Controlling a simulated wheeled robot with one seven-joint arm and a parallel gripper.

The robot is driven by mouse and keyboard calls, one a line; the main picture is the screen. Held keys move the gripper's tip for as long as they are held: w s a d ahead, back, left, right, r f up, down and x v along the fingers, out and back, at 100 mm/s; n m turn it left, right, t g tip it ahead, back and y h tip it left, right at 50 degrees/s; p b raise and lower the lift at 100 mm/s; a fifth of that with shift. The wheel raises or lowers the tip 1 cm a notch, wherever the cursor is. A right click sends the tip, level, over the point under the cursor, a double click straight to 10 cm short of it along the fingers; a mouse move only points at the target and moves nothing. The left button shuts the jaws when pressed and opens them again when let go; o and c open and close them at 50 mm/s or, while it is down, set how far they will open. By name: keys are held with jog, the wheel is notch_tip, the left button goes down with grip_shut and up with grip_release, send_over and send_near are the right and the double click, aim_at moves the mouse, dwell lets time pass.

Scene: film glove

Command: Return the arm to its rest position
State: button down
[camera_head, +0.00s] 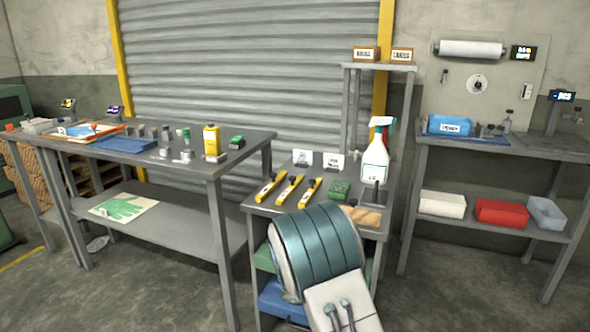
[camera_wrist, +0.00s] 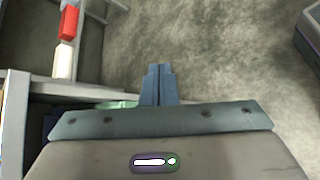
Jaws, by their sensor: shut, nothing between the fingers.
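In the wrist view my gripper (camera_wrist: 158,72) has its two blue-grey fingers pressed together, with nothing between them. It hangs over bare concrete floor (camera_wrist: 215,50), beside a grey table edge at the left. In the head view my own arm, with a teal ribbed section and a pale link, rises at the bottom centre in front of the middle table (camera_head: 255,205). The arm hides part of that table's front and lower shelves. The gripper fingers do not show in the head view.
A long table (camera_head: 235,150) is at left. The right table's lower shelf holds a white bin (camera_head: 442,205) and a red bin (camera_head: 502,213).

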jog(key=s+a+r+m+y+p, duration=0.1)
jog(key=s+r+m+y+p, duration=0.4)
jog(key=s+r, duration=0.7)
jog(key=s+a+r+m+y+p, duration=0.1)
jog(key=s+r+m+y+p, duration=0.5)
jog(key=r, duration=1.4)
jog(key=s+p, duration=0.4)
jog(key=s, duration=0.2)
jog(key=shift+s+a+r+m+t, duration=0.15)
jog(key=shift+a+m+t, duration=0.15)
jog(key=shift+m, duration=0.1)
